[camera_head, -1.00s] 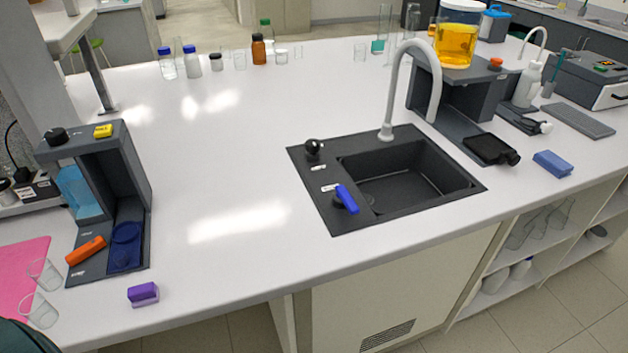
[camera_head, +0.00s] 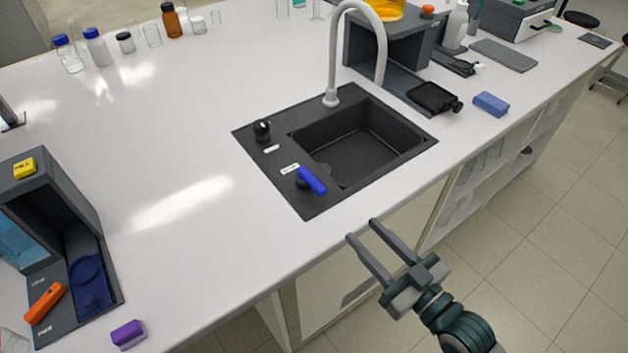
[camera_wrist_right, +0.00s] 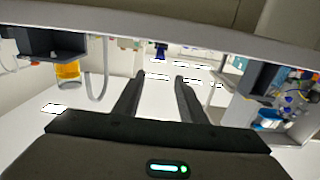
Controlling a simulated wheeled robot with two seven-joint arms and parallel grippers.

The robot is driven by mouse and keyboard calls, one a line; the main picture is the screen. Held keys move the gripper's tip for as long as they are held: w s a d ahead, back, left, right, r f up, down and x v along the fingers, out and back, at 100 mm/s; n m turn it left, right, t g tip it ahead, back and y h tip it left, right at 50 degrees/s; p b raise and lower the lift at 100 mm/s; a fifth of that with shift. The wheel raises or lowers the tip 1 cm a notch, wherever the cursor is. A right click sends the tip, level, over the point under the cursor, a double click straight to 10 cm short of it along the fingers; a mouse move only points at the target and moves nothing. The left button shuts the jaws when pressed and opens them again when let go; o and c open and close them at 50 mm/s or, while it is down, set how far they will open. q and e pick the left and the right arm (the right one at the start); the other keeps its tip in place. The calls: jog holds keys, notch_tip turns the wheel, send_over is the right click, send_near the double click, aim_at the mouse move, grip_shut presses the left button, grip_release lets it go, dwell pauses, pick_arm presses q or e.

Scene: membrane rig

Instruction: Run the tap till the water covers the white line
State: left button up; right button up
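The grey tap (camera_head: 333,50) arches over the black sink (camera_head: 350,145) set in the white counter. No water stream shows below its spout, and I cannot make out a white line in the basin. A blue lever (camera_head: 312,180) sits on the sink's left front deck, with a black knob (camera_head: 262,131) behind it. My right gripper (camera_head: 362,232) is open and empty in front of the counter's edge, to the right of and nearer than the blue lever. Its two fingers also show apart in the right wrist view (camera_wrist_right: 160,82). My left gripper is not in view.
A grey rig (camera_head: 75,220) with an orange lever stands at the left, near a purple block (camera_head: 128,334). A grey stand (camera_head: 385,45) and a blue sponge (camera_head: 490,104) are right of the sink.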

aim_at(325, 192)
jog(key=shift+w, duration=0.15)
jog(key=p+x, duration=0.4)
jog(key=x, duration=1.3)
jog(key=shift+a, duration=0.15)
jog(key=shift+c, duration=0.4)
grip_shut()
